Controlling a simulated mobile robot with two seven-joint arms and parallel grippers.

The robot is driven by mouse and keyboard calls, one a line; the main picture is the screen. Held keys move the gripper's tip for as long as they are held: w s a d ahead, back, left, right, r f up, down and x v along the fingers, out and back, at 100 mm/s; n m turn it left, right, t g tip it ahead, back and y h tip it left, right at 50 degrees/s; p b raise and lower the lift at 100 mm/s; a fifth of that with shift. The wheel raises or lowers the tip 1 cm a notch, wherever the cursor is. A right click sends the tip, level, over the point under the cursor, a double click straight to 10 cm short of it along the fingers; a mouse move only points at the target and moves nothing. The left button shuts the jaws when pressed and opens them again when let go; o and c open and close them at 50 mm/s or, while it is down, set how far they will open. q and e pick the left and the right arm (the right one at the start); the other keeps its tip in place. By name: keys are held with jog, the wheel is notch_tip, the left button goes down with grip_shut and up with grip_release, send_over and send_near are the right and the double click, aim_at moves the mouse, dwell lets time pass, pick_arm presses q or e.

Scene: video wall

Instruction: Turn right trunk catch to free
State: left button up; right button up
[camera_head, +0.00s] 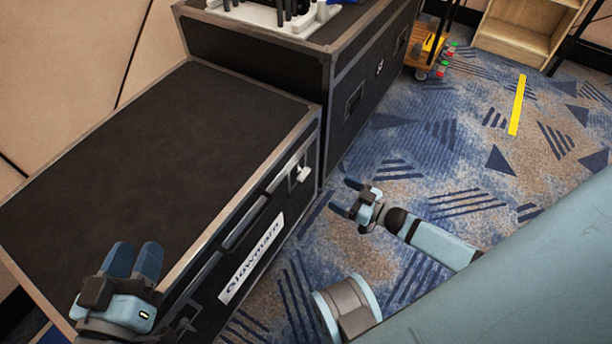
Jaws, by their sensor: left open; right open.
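The trunk (140,130) is a low black case with metal edges, at the left of the head view. Its right catch (300,174) is a small light metal piece on the front face, near the right corner. How far it is turned is too small to tell. My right gripper (345,197) is open and empty, over the carpet to the right of the right catch and apart from it. My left gripper (136,254) is open and empty, in front of the trunk's lid at the lower left. The left catch (184,326) is partly visible beside it.
A white label (251,260) is on the trunk's front. A taller black case (345,75) stands behind, with a white tray (275,18) on top. A wooden cart (425,55) and wooden shelf (520,35) stand at the back.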

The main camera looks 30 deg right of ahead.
aim_at(302, 174)
pick_arm(q)
jog(key=shift+w+a+f+m+t+b, duration=0.2)
jog(key=shift+w+m+b, duration=0.3)
jog(key=shift+b, duration=0.4)
jog(key=shift+w+a+f+m+t+b, duration=0.1)
jog(key=shift+w+a+f+m+b, duration=0.3)
jog(key=shift+b, duration=0.45)
pick_arm(e)
jog(key=x, duration=1.1)
pick_arm(q)
jog(key=shift+d+r, duration=0.15)
jog(key=shift+r, duration=0.1)
pick_arm(e)
jog(key=c, duration=0.9)
